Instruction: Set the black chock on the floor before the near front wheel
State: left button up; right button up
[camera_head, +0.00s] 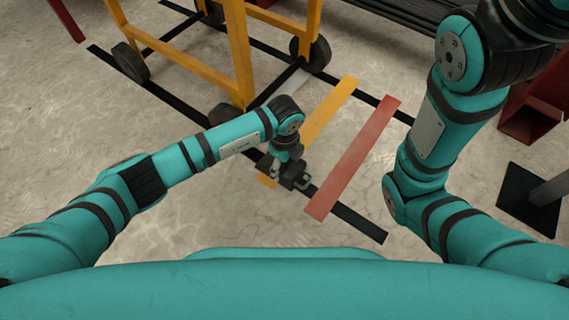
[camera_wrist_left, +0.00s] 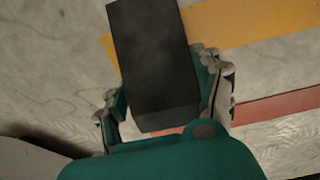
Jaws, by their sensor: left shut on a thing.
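The black chock (camera_wrist_left: 155,60) is a dark wedge-like block held between the fingers of my left gripper (camera_wrist_left: 165,100), which is shut on it. In the head view my left gripper (camera_head: 288,178) is low over the floor by the yellow strip; the chock is hard to tell from the dark fingers there. The yellow cart has a dark near wheel (camera_head: 222,113), partly hidden behind my left forearm, and another dark wheel (camera_head: 312,52) farther right. The gap between chock and floor cannot be judged. My right arm is raised at the right; its gripper is out of view.
A yellow strip (camera_head: 330,112) and a red strip (camera_head: 355,155) lie on the floor across black lines. A dark plate with a post (camera_head: 530,198) and a red frame (camera_head: 530,120) stand at the right. Long black bars (camera_head: 415,18) lie at the back. Floor at the left is clear.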

pick_arm(q)
jog(key=o, duration=1.7)
jog(key=shift+r, duration=0.1)
notch_tip(320, 180, up, 12)
jog(key=p, duration=0.8)
